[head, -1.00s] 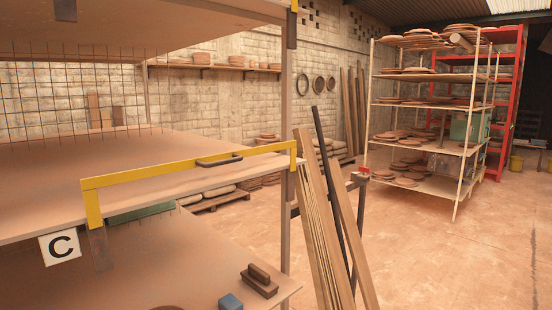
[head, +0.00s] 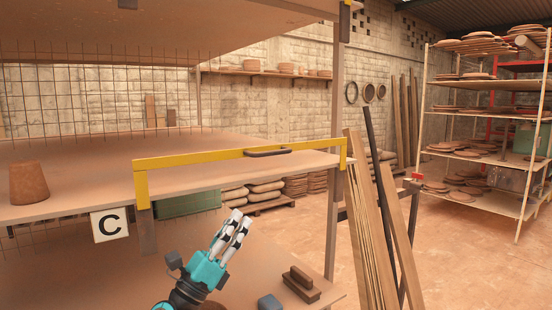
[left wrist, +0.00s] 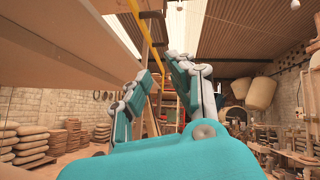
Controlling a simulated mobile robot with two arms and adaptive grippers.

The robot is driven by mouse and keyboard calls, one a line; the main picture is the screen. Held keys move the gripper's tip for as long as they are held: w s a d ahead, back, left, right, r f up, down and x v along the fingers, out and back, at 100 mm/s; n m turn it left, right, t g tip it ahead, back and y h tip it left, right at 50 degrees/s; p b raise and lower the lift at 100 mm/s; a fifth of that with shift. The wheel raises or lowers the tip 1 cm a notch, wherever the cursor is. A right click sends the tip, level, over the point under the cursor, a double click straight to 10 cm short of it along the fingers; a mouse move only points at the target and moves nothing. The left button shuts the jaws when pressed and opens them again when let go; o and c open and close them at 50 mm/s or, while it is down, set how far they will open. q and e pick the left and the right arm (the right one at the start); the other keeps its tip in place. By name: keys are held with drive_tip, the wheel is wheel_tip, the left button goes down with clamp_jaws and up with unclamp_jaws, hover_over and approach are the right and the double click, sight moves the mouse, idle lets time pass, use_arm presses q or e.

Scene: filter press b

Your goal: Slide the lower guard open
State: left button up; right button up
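The lower guard is a yellow bar (head: 205,157) along the front edge of the middle shelf, with bent-down ends and a dark handle (head: 268,152) right of its middle. A yellow strip (left wrist: 150,15) shows overhead in the left wrist view, beyond the fingers. My left gripper (head: 241,217) is below the bar and left of the handle, pointing up and to the right, clear of both. In the left wrist view its two fingers (left wrist: 158,72) stand apart with nothing seen between them. My right gripper is not in view.
A clay pot (head: 28,183) stands on the middle shelf (head: 90,180) at left. A sign "C" (head: 110,224) hangs below the edge. Planks (head: 372,225) lean beside the right post (head: 334,200).

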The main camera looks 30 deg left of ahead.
use_arm(q)
drive_tip(key=s+r+m, duration=0.1)
drive_tip(key=r+m, duration=0.1)
drive_tip(key=p, duration=0.8)
approach(276, 152)
drive_tip(key=shift+h, duration=0.3)
drive_tip(key=x, duration=0.9)
drive_tip(key=shift+w+a, duration=0.25)
drive_tip(key=shift+w, duration=0.05)
drive_tip(key=shift+w+d+r, duration=0.1)
drive_tip(key=shift+w+r, duration=0.1)
drive_tip(key=shift+w, duration=0.2)
clamp_jaws()
